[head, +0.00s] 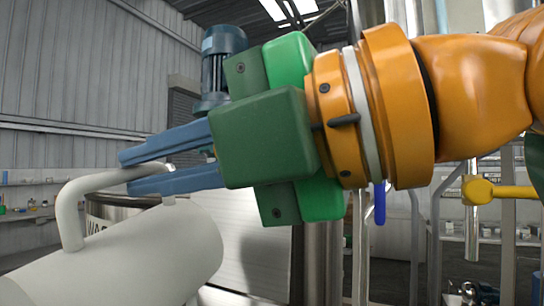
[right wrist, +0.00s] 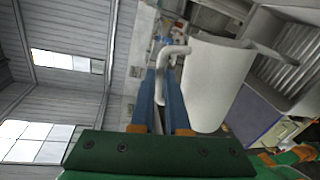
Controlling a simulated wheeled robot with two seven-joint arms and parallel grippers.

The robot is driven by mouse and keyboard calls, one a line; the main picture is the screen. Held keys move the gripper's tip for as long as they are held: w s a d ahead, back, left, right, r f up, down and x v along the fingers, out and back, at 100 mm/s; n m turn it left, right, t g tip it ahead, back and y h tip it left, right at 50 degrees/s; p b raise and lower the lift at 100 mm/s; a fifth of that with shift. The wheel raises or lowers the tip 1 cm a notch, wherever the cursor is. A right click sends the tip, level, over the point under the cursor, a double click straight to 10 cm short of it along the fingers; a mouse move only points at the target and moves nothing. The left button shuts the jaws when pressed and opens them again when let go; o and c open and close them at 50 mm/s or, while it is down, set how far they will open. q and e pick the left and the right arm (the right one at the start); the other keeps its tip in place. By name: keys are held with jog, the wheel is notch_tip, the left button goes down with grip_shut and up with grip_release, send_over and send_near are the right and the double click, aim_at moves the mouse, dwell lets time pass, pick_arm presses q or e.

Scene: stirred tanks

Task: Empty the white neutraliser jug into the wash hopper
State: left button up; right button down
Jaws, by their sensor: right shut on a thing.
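The white neutraliser jug (head: 150,258) is at the lower left of the head view, tipped far over with its handle on top. My right gripper (head: 150,170) is shut on the jug's handle, with its blue fingers around the bar. The jug also shows in the right wrist view (right wrist: 212,85), beside the fingers. The wash hopper (head: 97,224), a steel vessel with a partly hidden label, stands behind the jug and fingers. Its opening is mostly hidden, and I cannot see the jug's mouth or any liquid flowing. My left gripper is not in view.
A blue-grey motor (head: 222,62) rises behind my right gripper. A yellow lever (head: 500,190) and steel posts stand at the right. Shelves with small items (head: 35,195) line the far left wall.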

aim_at(206, 215)
jog(key=shift+w+d+r+m+p, duration=0.2)
jog(key=shift+w+r+m+p, duration=0.1)
jog(key=shift+w+r+m, duration=0.25)
jog(key=w+m, duration=0.1)
jog(key=w+m+p, duration=0.1)
jog(key=w+d+m+g+p, duration=0.1)
jog(key=shift+w+r, duration=0.15)
jog(key=shift+r, duration=0.1)
jog(key=shift+w+d+m, duration=0.15)
jog(key=shift+w+m, duration=0.2)
jog(key=shift+w, duration=0.1)
jog(key=shift+s, duration=0.1)
dwell(1.6)
